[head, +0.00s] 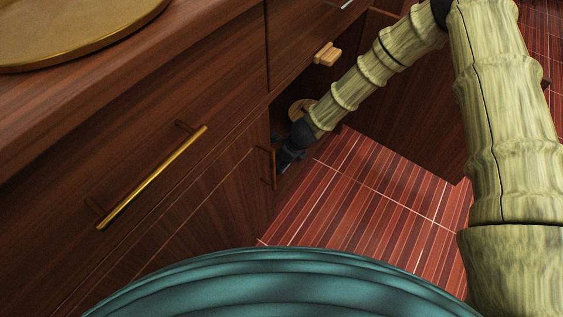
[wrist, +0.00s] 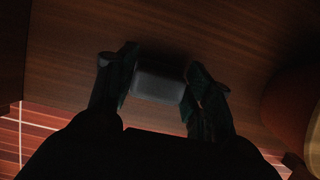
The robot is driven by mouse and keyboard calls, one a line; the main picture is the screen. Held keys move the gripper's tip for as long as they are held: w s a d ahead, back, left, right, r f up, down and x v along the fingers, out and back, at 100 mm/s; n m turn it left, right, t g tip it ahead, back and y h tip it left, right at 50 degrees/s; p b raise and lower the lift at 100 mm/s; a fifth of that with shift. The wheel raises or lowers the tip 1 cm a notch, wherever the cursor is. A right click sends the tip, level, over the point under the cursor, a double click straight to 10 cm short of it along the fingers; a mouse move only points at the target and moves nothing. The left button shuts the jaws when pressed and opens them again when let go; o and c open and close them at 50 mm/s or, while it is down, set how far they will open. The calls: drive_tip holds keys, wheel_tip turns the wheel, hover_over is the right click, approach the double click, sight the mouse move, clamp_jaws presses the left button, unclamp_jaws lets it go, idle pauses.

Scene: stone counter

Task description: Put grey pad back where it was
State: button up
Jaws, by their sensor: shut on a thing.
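The grey pad (wrist: 158,84) shows in the wrist view as a dark grey block between the two fingers. My gripper (wrist: 157,88) is shut on it, one finger on each side. Behind the pad lies a brown wooden surface; I cannot tell whether the pad touches it. In the head view my gripper (head: 286,157) is at the low opening of the cabinet, partly hidden by my wrist and the cabinet edge. The pad cannot be made out in the head view.
A round wooden thing (head: 302,108) sits inside the dark cabinet opening, close to my wrist. A rounded brown object (wrist: 292,105) is right of the gripper in the wrist view. An open cabinet door (head: 405,120) stands at the right.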

drive_tip(key=o, duration=1)
drive_tip(key=shift+f, duration=0.1)
drive_tip(key=p+v, duration=0.5)
drive_tip(key=v, duration=0.7)
drive_tip(key=shift+p, duration=0.4)
drive_tip(key=s+d+f+n+g+h, duration=0.1)
drive_tip(key=s+d+f+n, duration=0.2)
drive_tip(key=s, duration=0.9)
drive_tip(key=s+d+f+n+h, duration=0.1)
drive_tip(key=s+d+f+n, duration=0.2)
drive_tip(key=s+d+n, duration=0.6)
drive_tip(key=s+d+f+n+g+h, duration=0.1)
drive_tip(key=s+d+f+n, duration=0.2)
drive_tip(key=s+d+n, duration=0.4)
drive_tip(key=s+n, duration=0.5)
drive_tip(key=s, duration=0.2)
drive_tip(key=shift+s+f+g+h, duration=0.3)
drive_tip(key=shift+s+f+h, duration=0.05)
drive_tip(key=shift+s+h, duration=0.05)
